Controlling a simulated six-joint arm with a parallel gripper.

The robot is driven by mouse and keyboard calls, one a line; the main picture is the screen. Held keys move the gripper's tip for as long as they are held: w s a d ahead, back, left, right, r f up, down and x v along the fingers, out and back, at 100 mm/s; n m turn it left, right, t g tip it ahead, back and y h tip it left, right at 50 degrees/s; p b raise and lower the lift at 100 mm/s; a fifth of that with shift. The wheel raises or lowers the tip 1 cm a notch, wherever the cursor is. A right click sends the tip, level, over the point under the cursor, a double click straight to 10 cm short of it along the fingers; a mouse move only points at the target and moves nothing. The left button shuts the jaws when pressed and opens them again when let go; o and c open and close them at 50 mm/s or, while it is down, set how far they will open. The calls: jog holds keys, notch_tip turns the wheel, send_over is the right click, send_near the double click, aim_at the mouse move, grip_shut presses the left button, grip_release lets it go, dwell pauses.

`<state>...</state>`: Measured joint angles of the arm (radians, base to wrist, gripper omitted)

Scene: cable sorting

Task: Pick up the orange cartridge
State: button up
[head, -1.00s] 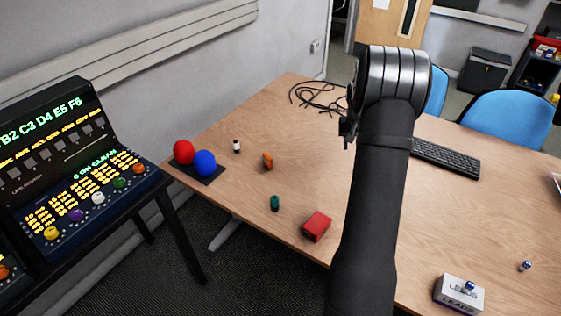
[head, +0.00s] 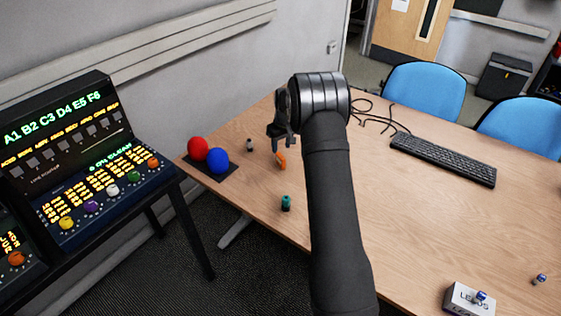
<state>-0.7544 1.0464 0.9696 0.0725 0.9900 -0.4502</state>
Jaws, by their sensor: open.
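The orange cartridge (head: 281,161) stands on the wooden table, left of my dark arm, in the head view. My gripper (head: 280,142) is just above and beside its upper end in the picture. The gripper is open, with its fingers pointing down. Part of the cartridge's top is close to the fingers or hidden by them. I cannot tell whether they touch it.
A small white-and-dark bottle (head: 250,145) and red (head: 197,147) and blue (head: 217,160) balls on a dark pad are to the left. A teal bottle (head: 286,203) is in front. A keyboard (head: 442,159), cable (head: 380,117) and white box (head: 468,299) are to the right.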

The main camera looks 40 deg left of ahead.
aim_at(281, 155)
jog(key=f, duration=0.3)
jog(key=a+f, duration=0.1)
jog(key=f, duration=0.2)
jog(key=w+f, duration=0.1)
jog(key=f, duration=0.1)
jog(key=shift+a+f, duration=0.2)
jog(key=shift+f, duration=0.2)
grip_shut()
